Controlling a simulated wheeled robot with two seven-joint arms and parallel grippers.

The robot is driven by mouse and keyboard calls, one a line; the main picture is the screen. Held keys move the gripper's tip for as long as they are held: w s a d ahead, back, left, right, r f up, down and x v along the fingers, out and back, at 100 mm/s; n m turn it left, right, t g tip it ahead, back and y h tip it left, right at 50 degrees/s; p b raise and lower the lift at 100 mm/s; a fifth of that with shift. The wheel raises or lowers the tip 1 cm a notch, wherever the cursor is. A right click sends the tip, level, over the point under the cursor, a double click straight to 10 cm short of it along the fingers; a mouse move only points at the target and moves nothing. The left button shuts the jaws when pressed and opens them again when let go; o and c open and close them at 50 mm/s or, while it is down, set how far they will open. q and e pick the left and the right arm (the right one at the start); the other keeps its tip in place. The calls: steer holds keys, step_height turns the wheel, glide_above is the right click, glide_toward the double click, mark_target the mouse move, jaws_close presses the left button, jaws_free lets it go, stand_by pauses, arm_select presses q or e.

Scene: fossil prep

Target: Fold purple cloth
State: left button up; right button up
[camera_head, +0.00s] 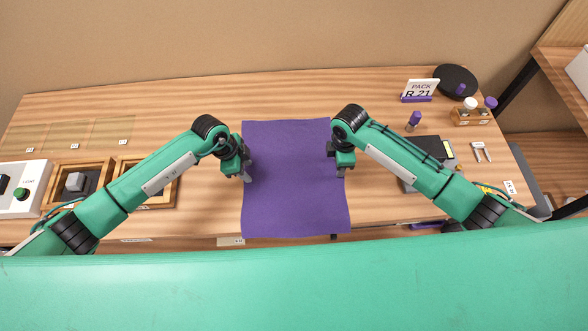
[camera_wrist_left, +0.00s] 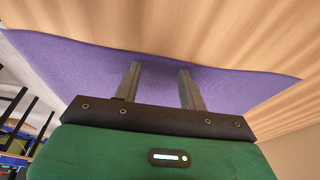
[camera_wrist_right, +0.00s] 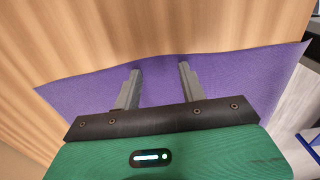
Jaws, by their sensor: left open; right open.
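The purple cloth (camera_head: 295,180) lies spread out and unfolded on the wooden table, its near edge reaching the table's front edge. My left gripper (camera_head: 247,178) is at the cloth's left edge, with its fingers apart; in the left wrist view the fingers (camera_wrist_left: 158,75) point at the edge of the cloth (camera_wrist_left: 75,65). My right gripper (camera_head: 340,172) is at the cloth's right edge, also with fingers apart; the right wrist view shows its fingers (camera_wrist_right: 160,72) over the cloth's edge (camera_wrist_right: 235,80). Whether the fingertips touch the cloth cannot be told.
To the right are a black box (camera_head: 432,150), a purple-capped bottle (camera_head: 414,119), a "PACK R 21" sign (camera_head: 420,88), a round black disc (camera_head: 455,81) and a wooden bottle holder (camera_head: 470,118). To the left are wooden trays (camera_head: 77,166) and a switch box (camera_head: 22,188). The table behind the cloth is clear.

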arm_select(q)
steer(key=shift+f, duration=0.1)
steer(key=shift+c, duration=0.2)
arm_select(e)
steer(key=shift+f, duration=0.1)
steer(key=shift+c, duration=0.2)
arm_select(q)
jaws_close()
arm_select(e)
jaws_close()
